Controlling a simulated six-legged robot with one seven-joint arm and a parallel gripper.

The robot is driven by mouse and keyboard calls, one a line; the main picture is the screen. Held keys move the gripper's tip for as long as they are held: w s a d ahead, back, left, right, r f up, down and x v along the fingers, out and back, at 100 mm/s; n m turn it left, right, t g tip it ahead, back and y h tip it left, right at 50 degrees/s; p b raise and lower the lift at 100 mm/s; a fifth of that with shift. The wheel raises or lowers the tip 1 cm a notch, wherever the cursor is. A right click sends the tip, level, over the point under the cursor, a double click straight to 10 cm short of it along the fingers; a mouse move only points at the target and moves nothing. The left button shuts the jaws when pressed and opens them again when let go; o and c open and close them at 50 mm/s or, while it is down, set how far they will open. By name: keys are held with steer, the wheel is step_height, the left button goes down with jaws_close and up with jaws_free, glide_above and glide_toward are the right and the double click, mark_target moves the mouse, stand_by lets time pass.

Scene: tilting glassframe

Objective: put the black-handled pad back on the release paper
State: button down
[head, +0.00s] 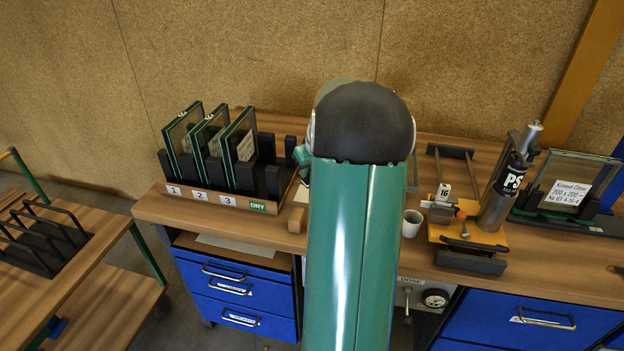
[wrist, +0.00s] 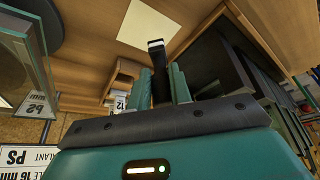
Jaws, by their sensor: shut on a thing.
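In the wrist view my gripper (wrist: 163,78) is shut on a narrow black piece with a white band near its end, which looks like the handle of the black-handled pad (wrist: 158,88). In the head view my arm hides the gripper and the pad.
A rack (head: 220,200) of upright glass units marked 1, 2, 3 stands left of my arm. A dark slotted rack (wrist: 222,65) is close right of the fingers in the wrist view.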

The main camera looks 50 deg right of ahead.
steer(key=shift+d+f, duration=0.4)
steer(key=shift+w+d+f, duration=0.1)
steer(key=shift+d+f, duration=0.05)
steer(key=shift+f, duration=0.1)
steer(key=shift+d+f, duration=0.15)
steer(key=shift+f, duration=0.75)
steer(key=shift+d+f, duration=0.15)
steer(key=shift+f, duration=0.75)
steer(key=shift+f, duration=0.2)
steer(key=c, duration=1.3)
jaws_free()
steer(key=shift+r, duration=0.1)
